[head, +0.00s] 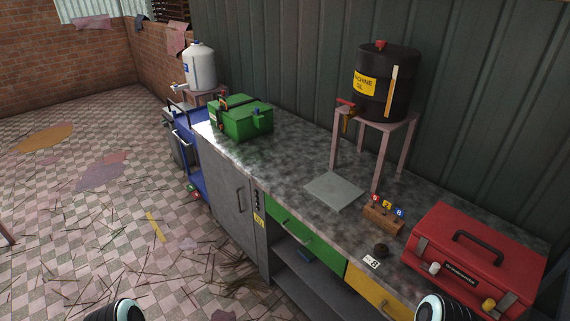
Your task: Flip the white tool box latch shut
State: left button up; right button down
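The red tool box (475,252) stands on the right end of the workbench, its lid down and its black handle on top. A yellow latch knob (489,304) is on the right part of the front. I cannot tell from this view whether either latch is fastened. Only rounded parts of my arms show at the bottom edge; neither gripper is in view, and nothing of mine touches the box.
A black oil drum (385,85) sits on a stand behind. A green box (241,118) is farther off. Floor at left is mostly open.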

aim_at(433, 270)
jog(key=z, duration=1.4)
